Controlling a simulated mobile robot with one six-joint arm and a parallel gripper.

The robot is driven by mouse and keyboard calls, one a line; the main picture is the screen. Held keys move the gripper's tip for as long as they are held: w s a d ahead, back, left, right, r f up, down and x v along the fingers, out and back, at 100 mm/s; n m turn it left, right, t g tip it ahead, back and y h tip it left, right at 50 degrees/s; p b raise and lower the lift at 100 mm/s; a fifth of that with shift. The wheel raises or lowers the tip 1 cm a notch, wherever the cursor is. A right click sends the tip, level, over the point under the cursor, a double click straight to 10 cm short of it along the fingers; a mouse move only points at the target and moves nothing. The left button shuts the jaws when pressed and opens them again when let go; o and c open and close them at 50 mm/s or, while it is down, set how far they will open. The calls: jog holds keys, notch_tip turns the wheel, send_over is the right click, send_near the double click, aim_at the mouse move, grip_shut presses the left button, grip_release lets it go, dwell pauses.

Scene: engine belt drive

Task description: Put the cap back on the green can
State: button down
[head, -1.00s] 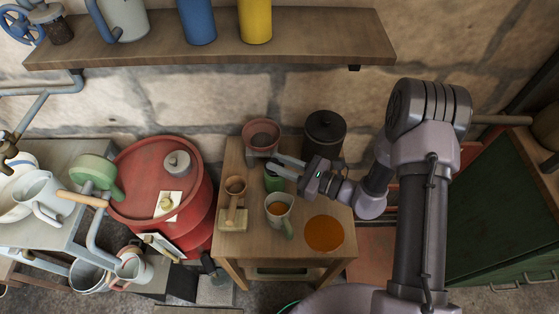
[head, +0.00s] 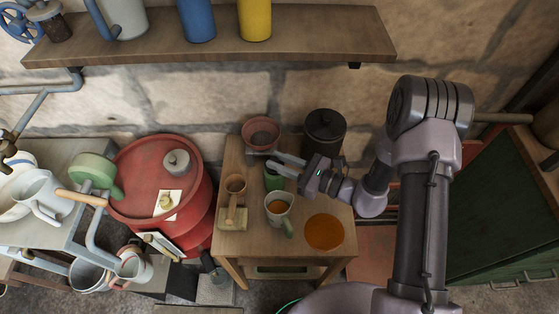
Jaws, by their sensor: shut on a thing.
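The green can (head: 274,180) stands on the small wooden table, behind the mug. My gripper (head: 275,162) reaches in from the right with its fingers over the top of the can. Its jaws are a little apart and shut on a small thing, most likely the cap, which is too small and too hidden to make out. The fingers cover part of the can's top, so I cannot tell whether the cap touches it.
The red drum (head: 125,205) stands further left.

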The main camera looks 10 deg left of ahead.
jog(key=shift+f+b, duration=0.6)
jog(key=shift+f, duration=0.1)
jog(key=c, duration=1.2)
grip_release()
jog(key=shift+o, duration=0.2)
jog(key=f+p+v, duration=0.1)
jog(key=p+v, duration=0.3)
jog(key=v, duration=1.3)
jog(key=s+a+r+n+g+h, duration=0.1)
jog(key=s+r+n+g+h, duration=0.2)
jog(key=r+n, duration=0.3)
jog(key=s+a+r+n+g+h, duration=0.1)
jog(key=s+r+n+g+h, duration=0.25)
jog(key=r, duration=0.55)
jog(key=s+d+r+n+t+h, duration=0.3)
jog(key=r+t+h, duration=0.1)
jog(key=r, duration=0.2)
jog(key=s+d+r+n+t+h, duration=0.3)
jog(key=r+n+t+h, duration=0.1)
jog(key=r, duration=0.2)
jog(key=shift+s+d+r, duration=0.25)
jog(key=shift+s+d, duration=0.1)
jog(key=shift+s, duration=0.05)
